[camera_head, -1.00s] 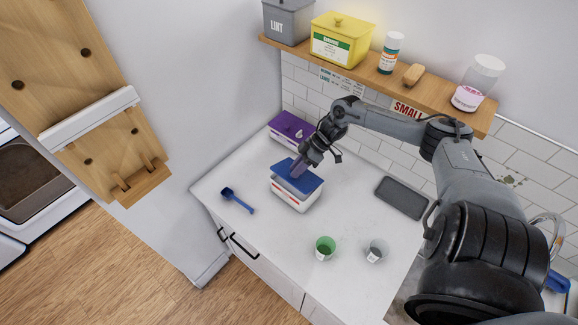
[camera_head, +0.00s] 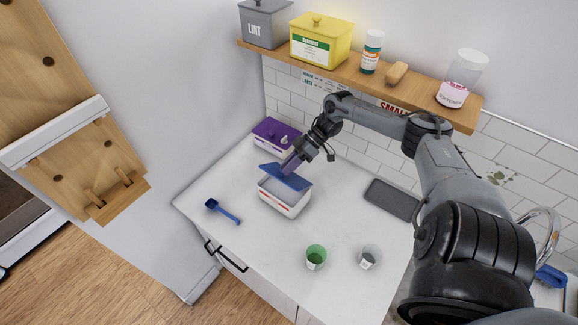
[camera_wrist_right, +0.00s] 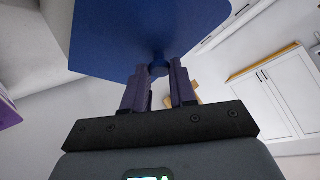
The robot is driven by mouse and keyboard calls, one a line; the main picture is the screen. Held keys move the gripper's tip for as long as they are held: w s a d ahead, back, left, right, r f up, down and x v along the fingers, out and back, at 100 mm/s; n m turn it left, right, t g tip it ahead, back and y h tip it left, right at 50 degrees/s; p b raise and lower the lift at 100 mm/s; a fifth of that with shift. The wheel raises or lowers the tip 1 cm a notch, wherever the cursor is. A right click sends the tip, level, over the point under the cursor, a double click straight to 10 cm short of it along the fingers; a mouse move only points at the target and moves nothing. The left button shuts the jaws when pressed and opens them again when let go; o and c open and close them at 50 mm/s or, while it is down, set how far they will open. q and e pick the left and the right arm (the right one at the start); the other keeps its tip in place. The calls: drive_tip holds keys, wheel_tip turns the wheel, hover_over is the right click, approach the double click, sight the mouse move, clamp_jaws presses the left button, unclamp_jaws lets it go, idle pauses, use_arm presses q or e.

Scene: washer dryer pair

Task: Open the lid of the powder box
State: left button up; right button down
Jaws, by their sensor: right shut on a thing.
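The powder box (camera_head: 283,203) is a white box with a red stripe, standing on the white counter. Its blue lid (camera_head: 284,177) is tilted up and back, and the grey inside of the box shows beneath it. My right gripper (camera_head: 291,163) is at the top of the lid. In the right wrist view the gripper (camera_wrist_right: 160,75) is shut on the lid's small round blue knob (camera_wrist_right: 159,68), and the blue lid (camera_wrist_right: 145,30) fills the upper middle. Whether the lid's back edge still touches the box is hard to tell. My left gripper is not in view.
A purple box (camera_head: 273,137) stands behind the powder box. A blue scoop (camera_head: 222,211) lies to the left. A dark tray (camera_head: 391,199) lies at right. A wooden shelf (camera_head: 420,96) runs above.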

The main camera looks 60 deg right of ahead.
drive_tip(key=shift+r, duration=0.1)
drive_tip(key=c, duration=0.9)
unclamp_jaws()
drive_tip(key=shift+d, duration=0.1)
